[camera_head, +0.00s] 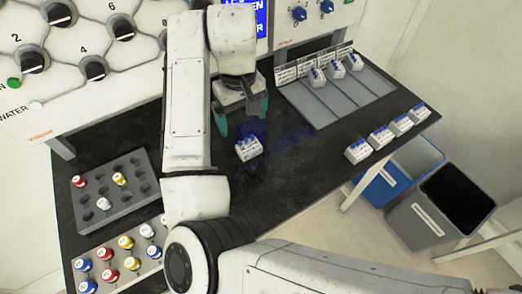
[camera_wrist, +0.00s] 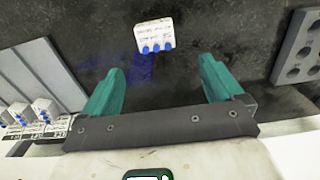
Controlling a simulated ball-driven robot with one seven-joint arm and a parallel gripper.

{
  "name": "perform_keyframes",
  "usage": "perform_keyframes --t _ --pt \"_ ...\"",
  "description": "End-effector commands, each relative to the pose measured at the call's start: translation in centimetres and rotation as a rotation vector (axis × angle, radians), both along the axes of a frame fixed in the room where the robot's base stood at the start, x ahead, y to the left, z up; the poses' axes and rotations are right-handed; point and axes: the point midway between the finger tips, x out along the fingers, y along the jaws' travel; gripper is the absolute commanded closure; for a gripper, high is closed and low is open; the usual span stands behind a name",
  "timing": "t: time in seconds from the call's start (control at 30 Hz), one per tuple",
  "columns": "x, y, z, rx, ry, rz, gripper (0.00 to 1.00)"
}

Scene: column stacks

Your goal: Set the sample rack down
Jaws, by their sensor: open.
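A small white sample rack (camera_head: 248,148) with blue caps and printed text stands on the black bench top in the head view, just in front of my gripper (camera_head: 240,128). In the wrist view the rack (camera_wrist: 154,36) stands beyond the fingertips, between their lines and apart from both. My gripper (camera_wrist: 160,82) has two green fingers spread wide, with nothing between them. The head view shows the fingers pointing down close to the bench, under my arm.
A grey slotted tray (camera_head: 330,108) with several similar racks is at the back right. More racks (camera_head: 384,137) line the right edge, above blue and grey bins (camera_head: 440,212). A grey holed block (camera_head: 146,194) and a tray of coloured caps are at left. Bare bench surrounds the rack.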

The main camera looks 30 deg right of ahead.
Motion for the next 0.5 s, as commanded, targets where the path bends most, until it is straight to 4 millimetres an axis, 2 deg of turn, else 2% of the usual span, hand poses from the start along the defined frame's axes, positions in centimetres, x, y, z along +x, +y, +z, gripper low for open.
perform_keyframes --t 0.03,0.2,0.5 --pt "-0.1 -0.1 -1.2 -0.004 0.004 0.000 0.06" --pt "-0.1 -0.1 -3.3 0.000 0.004 -0.001 0.06" --pt "0.1 -0.3 -5.6 0.000 0.004 -0.003 0.06"
